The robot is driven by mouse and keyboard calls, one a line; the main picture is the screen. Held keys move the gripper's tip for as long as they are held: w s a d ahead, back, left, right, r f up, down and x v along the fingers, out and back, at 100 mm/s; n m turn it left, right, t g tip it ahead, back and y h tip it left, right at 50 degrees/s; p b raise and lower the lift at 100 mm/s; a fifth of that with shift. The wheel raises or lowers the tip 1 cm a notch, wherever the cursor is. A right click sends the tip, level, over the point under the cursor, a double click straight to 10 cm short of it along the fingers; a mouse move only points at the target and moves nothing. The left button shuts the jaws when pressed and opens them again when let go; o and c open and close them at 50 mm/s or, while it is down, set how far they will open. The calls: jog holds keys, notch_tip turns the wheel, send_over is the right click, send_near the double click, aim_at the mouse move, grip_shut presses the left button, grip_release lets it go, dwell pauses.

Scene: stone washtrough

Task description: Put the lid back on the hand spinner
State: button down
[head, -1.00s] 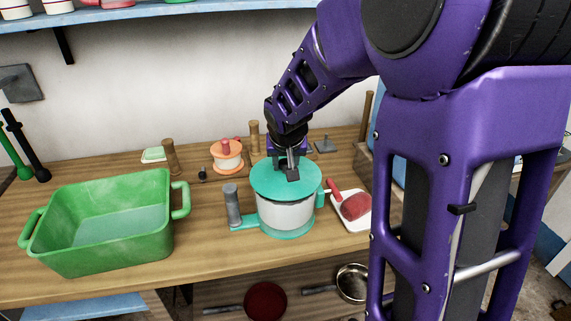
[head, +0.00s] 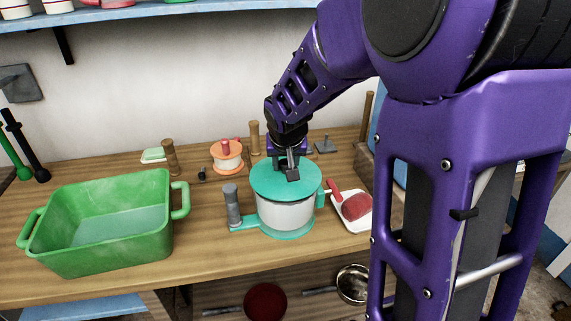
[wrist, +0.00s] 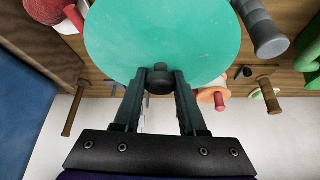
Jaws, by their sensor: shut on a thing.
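The hand spinner (head: 287,216) is a white drum with a teal base and a grey upright handle on its left, standing on the wooden bench. The teal round lid (head: 270,180) lies over the top of the drum; it also shows in the wrist view (wrist: 165,35). My gripper (head: 290,165) is above the lid. In the wrist view my gripper (wrist: 160,80) is shut on the lid's dark knob (wrist: 159,80). The lid looks roughly level. Whether it is fully seated on the drum, I cannot tell. The drum's inside is hidden by the lid.
A green basin (head: 100,225) of water stands at the left. A white tray (head: 358,224) with a red-handled brush is close on the spinner's right. An orange-and-white pot (head: 226,157) and wooden posts stand behind. The bench front between basin and spinner is clear.

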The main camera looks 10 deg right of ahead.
jog(key=shift+c, duration=2)
grip_release()
jog(key=shift+o, duration=0.2)
jog(key=o, duration=0.4)
jog(key=shift+c, duration=0.2)
jog(key=shift+r, duration=0.1)
jog(key=shift+r+p, duration=2.45)
jog(key=shift+r, duration=1)
